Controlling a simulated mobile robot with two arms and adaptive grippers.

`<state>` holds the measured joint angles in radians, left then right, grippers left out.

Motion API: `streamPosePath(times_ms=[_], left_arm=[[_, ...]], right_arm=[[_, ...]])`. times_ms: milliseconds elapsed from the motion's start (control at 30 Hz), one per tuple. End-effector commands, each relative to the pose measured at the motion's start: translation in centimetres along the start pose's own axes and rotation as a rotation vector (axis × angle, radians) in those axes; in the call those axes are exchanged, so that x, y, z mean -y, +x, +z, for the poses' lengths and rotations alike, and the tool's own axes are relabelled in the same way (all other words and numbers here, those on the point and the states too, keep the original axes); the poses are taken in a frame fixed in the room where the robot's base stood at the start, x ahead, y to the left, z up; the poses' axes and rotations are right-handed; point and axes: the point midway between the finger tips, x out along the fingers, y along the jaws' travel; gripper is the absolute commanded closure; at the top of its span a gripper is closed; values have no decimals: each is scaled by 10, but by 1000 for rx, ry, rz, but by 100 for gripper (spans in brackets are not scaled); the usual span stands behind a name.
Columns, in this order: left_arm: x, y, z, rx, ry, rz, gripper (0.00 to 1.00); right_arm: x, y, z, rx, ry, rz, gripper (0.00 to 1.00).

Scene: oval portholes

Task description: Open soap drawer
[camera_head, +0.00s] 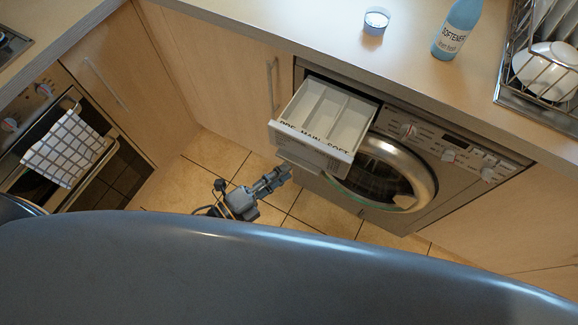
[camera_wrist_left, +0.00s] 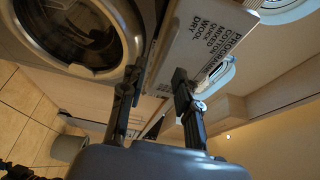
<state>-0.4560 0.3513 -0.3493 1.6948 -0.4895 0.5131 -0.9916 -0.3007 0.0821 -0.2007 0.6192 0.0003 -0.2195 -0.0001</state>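The soap drawer (camera_head: 318,120) of the washing machine (camera_head: 400,160) is pulled well out. Its open compartments face up, and lettering runs along its front rim. My left gripper (camera_head: 284,172) is just below the lower left of the drawer front. In the left wrist view, the two fingers of the left gripper (camera_wrist_left: 158,76) stand apart. The drawer front (camera_wrist_left: 212,42), with printed programme words, is just beyond and between them. I cannot tell whether a finger touches it. My right gripper is not seen.
The round washer door (camera_head: 385,172) is right of the drawer. A worktop (camera_head: 330,40) above holds a small cup (camera_head: 376,21), a blue softener bottle (camera_head: 457,30) and a dish rack (camera_head: 508,86). An oven with a checked towel (camera_head: 65,148) is at left. Tiled floor (camera_head: 205,160) is open between.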

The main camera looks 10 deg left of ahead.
Motion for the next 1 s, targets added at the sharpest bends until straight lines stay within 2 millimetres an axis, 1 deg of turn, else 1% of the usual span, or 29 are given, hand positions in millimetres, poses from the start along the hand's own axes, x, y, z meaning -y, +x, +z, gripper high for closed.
streamPosePath(times_ms=[33,200,300,400,500,600,1000], left_arm=[[-2,-13,0,1,-2,5,68],[-1,-50,0,0,0,5,68],[-1,-67,0,0,0,4,68],[-1,-79,0,1,0,3,68],[0,-86,0,0,0,1,68],[0,-88,0,0,1,1,68],[0,-88,0,0,1,0,68]], right_arm=[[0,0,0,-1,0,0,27],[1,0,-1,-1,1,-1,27],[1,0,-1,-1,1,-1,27],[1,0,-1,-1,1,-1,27],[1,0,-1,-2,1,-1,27],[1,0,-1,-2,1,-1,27],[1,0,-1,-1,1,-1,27]])
